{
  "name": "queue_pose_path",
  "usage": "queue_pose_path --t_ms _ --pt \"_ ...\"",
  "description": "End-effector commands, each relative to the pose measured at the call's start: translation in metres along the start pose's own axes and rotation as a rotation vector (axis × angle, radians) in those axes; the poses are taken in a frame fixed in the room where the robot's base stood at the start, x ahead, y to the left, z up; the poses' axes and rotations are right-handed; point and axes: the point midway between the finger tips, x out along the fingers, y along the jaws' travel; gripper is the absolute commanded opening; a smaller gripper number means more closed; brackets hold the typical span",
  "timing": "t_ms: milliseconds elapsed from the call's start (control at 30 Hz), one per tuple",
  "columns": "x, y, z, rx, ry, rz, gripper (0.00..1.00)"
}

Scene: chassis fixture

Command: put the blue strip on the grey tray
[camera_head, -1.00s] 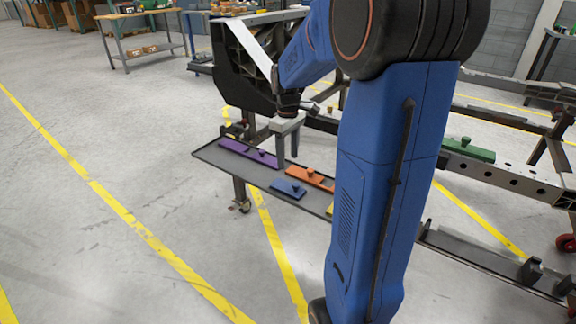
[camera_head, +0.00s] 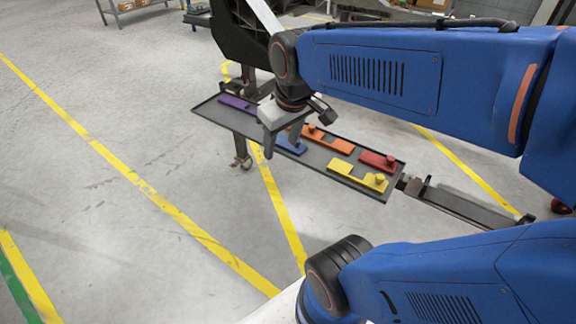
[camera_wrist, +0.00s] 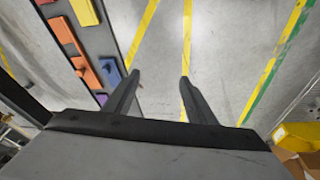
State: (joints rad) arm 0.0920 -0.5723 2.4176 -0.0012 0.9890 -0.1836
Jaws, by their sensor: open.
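The blue strip (camera_head: 291,146) lies flat on a dark grey tray (camera_head: 212,112) among other coloured strips. My gripper (camera_head: 282,144) is above the tray's front side, with its fingers pointing down and partly covering the blue strip. In the wrist view the fingers (camera_wrist: 160,76) are apart with nothing between them. There the blue strip (camera_wrist: 110,71) lies just left of the left finger, outside the gap, and bare floor shows between the fingertips. I cannot tell whether the dark grey tray under the strips is the task's grey tray.
A purple strip (camera_head: 236,104), orange strips (camera_head: 335,143), a red strip (camera_head: 378,160) and a yellow strip (camera_head: 360,178) share the tray. A bare dark ledge (camera_head: 465,207) extends to the right. A black frame (camera_head: 238,35) stands behind. The floor in front is clear.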

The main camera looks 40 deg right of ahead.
Motion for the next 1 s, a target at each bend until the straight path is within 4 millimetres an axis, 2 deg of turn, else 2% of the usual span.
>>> queue_pose_path --t_ms 33,200,400,1000 --pt "-0.003 -0.007 0.011 0.009 0.022 -0.002 0.51" --pt "-0.006 -0.023 0.042 0.057 0.075 -0.012 0.51" --pt "-0.006 -0.032 0.061 0.089 0.106 -0.022 0.51" --pt "-0.005 -0.033 0.063 0.095 0.109 -0.023 0.51"
